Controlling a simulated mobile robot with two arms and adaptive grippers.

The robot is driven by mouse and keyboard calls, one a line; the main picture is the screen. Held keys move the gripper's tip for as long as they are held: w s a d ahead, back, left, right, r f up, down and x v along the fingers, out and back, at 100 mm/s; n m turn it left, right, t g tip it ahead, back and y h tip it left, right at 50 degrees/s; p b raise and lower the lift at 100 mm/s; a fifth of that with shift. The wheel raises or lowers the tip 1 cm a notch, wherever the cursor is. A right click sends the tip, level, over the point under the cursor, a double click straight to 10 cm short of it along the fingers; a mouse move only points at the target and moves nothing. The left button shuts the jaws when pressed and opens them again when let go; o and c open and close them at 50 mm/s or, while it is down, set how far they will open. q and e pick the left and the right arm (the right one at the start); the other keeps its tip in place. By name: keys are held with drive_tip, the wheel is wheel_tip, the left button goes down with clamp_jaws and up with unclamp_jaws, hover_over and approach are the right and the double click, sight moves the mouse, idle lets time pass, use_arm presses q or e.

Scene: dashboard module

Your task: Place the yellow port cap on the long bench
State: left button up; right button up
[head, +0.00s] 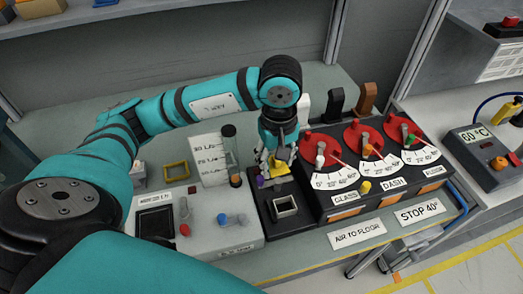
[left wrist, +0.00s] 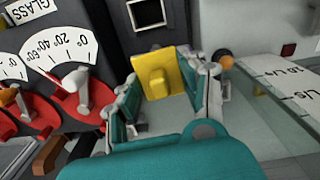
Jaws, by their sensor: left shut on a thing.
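The yellow port cap (left wrist: 163,75) is a square plate with a raised knob. It sits between the fingers of my left gripper (left wrist: 165,98), which is shut on it. In the head view the left gripper (head: 279,158) points down at the back end of the black port module, with a bit of yellow cap (head: 278,169) showing under it. I cannot tell whether the cap touches anything below. The open square port (head: 286,207) is in front of the gripper and also shows in the left wrist view (left wrist: 147,13). The grey-green bench (head: 310,255) carries the modules. My right gripper is not in view.
A red-dial panel (head: 345,190) stands right of the gripper. A grey box with knobs (head: 200,220), a scale card (head: 212,160) and a yellow square frame (head: 176,171) stand to its left. Bare bench lies at the back left (head: 85,122).

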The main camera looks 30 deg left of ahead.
use_arm(q)
drive_tip(key=w+a+f+m+b, duration=0.15)
drive_tip(key=w+a+m, duration=0.4)
drive_tip(key=m, duration=0.85)
drive_tip(key=w+a+f+m+b, duration=0.15)
drive_tip(key=w+a+m, duration=0.4)
drive_tip(key=m, duration=0.85)
drive_tip(key=f+p, duration=0.1)
drive_tip(key=f, duration=0.3)
drive_tip(key=f+p, duration=0.1)
drive_tip(key=f, duration=0.4)
drive_tip(key=shift+s+a+p, duration=0.2)
drive_tip(key=shift+p, duration=0.15)
drive_tip(key=shift+f, duration=0.2)
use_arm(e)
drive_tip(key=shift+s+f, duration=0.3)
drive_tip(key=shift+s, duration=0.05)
use_arm(q)
drive_tip(key=shift+f, duration=0.1)
